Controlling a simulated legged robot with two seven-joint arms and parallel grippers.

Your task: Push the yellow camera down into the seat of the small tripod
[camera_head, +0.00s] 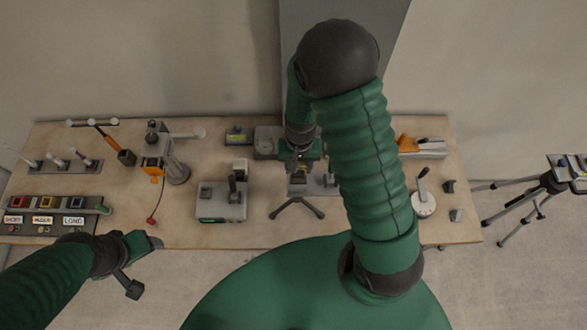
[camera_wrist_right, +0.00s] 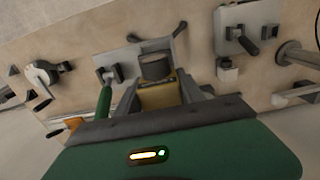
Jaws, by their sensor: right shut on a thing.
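The yellow camera (camera_wrist_right: 158,98) shows in the right wrist view with its dark round lens (camera_wrist_right: 155,66) toward the top of the picture. My right gripper (camera_head: 300,168) is shut on the camera, above the small tripod's place on the table. The small tripod (camera_head: 297,207) shows its dark spread legs on the table just in front of the gripper; its legs also show in the wrist view (camera_wrist_right: 157,42). Its seat is hidden, so I cannot tell how deep the camera sits. My left gripper (camera_head: 143,264) is open and empty off the table's front edge.
A grey box with a lever (camera_head: 222,203) stands left of the tripod. A round white base with a lever (camera_head: 424,202) stands to the right. A labelled tray (camera_head: 45,222) lies far left. A large tripod (camera_head: 540,185) stands on the floor at right.

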